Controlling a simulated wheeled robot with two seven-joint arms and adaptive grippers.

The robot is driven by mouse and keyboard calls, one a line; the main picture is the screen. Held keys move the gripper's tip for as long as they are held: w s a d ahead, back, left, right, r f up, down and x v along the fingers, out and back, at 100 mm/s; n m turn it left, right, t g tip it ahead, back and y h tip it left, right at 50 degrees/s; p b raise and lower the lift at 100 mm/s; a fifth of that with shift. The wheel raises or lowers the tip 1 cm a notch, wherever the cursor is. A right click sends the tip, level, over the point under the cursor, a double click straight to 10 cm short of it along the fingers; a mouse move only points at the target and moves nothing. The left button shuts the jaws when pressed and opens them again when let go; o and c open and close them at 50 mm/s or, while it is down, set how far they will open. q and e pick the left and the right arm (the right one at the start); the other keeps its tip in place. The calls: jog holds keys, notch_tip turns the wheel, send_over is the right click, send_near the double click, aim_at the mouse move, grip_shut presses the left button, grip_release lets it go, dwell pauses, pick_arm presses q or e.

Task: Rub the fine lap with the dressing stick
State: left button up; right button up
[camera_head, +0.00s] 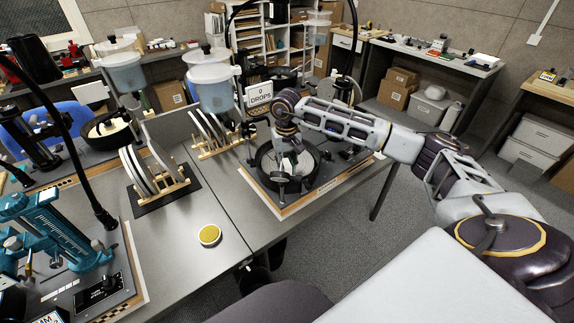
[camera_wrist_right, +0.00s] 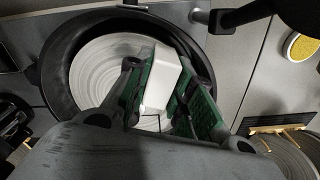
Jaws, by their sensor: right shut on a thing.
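My right gripper (camera_head: 284,180) is over a round black pan (camera_head: 262,163) on the machine near the table's right end. In the right wrist view, its green-padded fingers (camera_wrist_right: 168,88) are shut on a white block-like stick, the dressing stick (camera_wrist_right: 172,68). The stick is over a pale grey disc with ring marks, a lap (camera_wrist_right: 98,68), lying in the pan. I cannot tell whether the stick touches the lap, nor read any mark showing that it is the fine one. The fingers hide part of the lap. My left gripper is not in view.
Racks of upright laps (camera_head: 160,172) stand left of the machine. A round yellow-topped item (camera_head: 209,235) lies on the table. A teal machine (camera_head: 60,235) is at the left. A sign reading "0 DROPS" (camera_head: 259,93) and a translucent tank (camera_head: 213,90) stand behind. The table's front middle is mostly clear.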

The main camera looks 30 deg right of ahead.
jog(key=shift+r, duration=0.1)
jog(key=shift+r+p, duration=1.5)
jog(key=shift+r, duration=1.45)
jog(key=shift+r+p, duration=0.65)
jog(key=shift+r, duration=0.85)
jog(key=shift+r, duration=0.25)
